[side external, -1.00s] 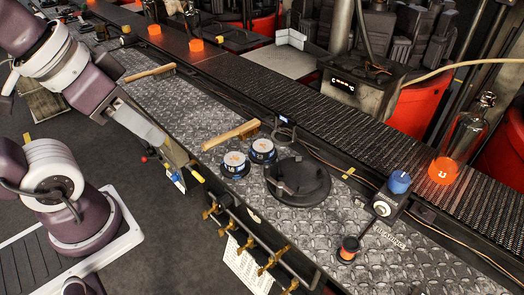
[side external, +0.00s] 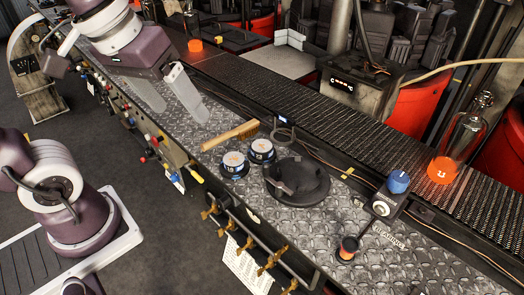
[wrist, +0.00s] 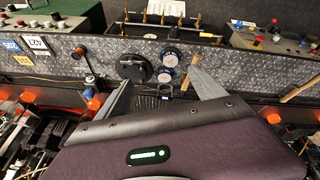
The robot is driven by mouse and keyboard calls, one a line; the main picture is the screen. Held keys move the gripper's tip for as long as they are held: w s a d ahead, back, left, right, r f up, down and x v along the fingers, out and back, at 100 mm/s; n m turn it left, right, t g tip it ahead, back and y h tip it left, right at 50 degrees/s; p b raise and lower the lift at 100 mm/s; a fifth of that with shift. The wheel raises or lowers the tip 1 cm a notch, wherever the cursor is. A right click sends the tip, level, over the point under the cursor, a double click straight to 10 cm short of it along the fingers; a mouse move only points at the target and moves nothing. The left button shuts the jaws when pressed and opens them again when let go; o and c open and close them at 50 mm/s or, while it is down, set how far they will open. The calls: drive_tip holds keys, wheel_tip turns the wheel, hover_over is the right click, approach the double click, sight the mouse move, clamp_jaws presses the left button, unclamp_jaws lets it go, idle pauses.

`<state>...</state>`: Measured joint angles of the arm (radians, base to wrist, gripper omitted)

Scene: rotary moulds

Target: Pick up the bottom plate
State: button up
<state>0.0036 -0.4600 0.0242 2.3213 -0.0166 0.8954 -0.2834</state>
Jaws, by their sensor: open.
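A dark round plate (side external: 298,190) with a raised piece on top lies on the metal diamond-plate bench. It is the likeliest bottom plate, though I cannot be sure. It also shows in the wrist view (wrist: 133,68). Two small round pieces with pale labelled tops, one nearer (side external: 234,164) and one farther (side external: 262,150), sit just left of it. My gripper (side external: 182,114) is open and empty above the bench, left of these pieces. In the wrist view its two fingers (wrist: 160,76) point toward them, spread apart.
A wooden-handled brush (side external: 231,135) lies between my gripper and the round pieces. A blue-knobbed control box (side external: 394,195) and an upright orange-and-black knob (side external: 349,248) stand right of the plate. A conveyor (side external: 340,135) with a glass bottle (side external: 462,135) runs behind.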

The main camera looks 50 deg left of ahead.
drive_tip(key=w+f+n+g, duration=0.1)
drive_tip(key=w+f+n, duration=0.15)
drive_tip(key=w, duration=0.35)
drive_tip(key=w+f+n+g, duration=0.1)
drive_tip(key=w+n, duration=0.3)
drive_tip(key=w, duration=0.1)
drive_tip(key=n+g, duration=0.2)
drive_tip(key=n, duration=0.4)
hover_over(262, 145)
drive_tip(key=f, duration=1.2)
drive_tip(key=shift+s+d, duration=0.1)
drive_tip(key=shift+s, duration=0.3)
drive_tip(key=f, duration=0.7)
drive_tip(key=shift+w+f, duration=0.15)
drive_tip(key=shift+w, duration=0.2)
clamp_jaws()
wheel_tip(262, 145, up, 10)
